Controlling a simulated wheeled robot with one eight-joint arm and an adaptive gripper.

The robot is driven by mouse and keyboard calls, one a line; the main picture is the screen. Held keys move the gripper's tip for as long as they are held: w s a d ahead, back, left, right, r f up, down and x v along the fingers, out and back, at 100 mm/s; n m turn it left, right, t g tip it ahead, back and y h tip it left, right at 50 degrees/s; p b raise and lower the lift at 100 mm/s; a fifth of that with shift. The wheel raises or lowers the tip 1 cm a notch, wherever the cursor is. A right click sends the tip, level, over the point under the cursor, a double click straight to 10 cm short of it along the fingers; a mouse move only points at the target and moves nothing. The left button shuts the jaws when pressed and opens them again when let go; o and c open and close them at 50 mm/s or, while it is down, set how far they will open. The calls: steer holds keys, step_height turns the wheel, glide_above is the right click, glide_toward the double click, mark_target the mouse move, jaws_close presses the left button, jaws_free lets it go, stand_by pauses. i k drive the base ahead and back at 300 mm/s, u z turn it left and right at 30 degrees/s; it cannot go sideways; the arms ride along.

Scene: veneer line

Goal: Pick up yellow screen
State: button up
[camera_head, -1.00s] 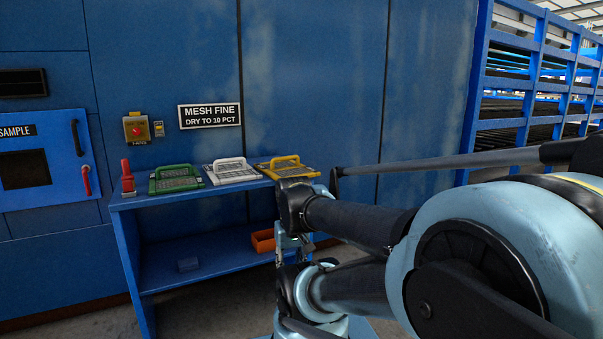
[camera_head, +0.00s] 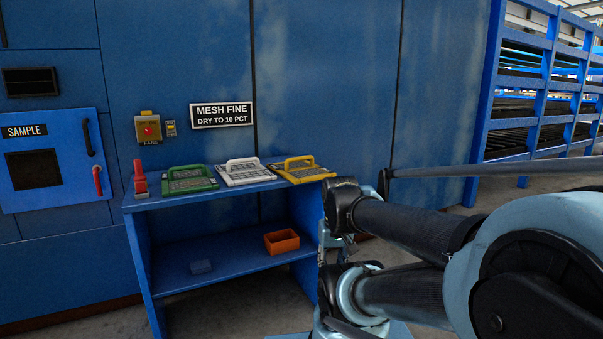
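The yellow screen (camera_head: 303,173) is a flat mesh panel with a raised yellow handle. It lies on the top of the blue shelf unit (camera_head: 150,203), at the right end. The white screen (camera_head: 246,174) lies just left of it, and the green screen (camera_head: 189,182) further left. My arm comes in from the right and its dark joint stands just right of the shelf's right end, apart from the yellow screen in the picture. I cannot make out my gripper's fingers.
A red clamp-like tool (camera_head: 140,180) stands at the shelf's left end. Behind is a blue wall with a sign (camera_head: 222,115). A blue rack (camera_head: 497,100) stands at the right.

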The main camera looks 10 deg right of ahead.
mark_target(296, 171)
steer(key=i, duration=0.95)
steer(key=u, duration=0.05)
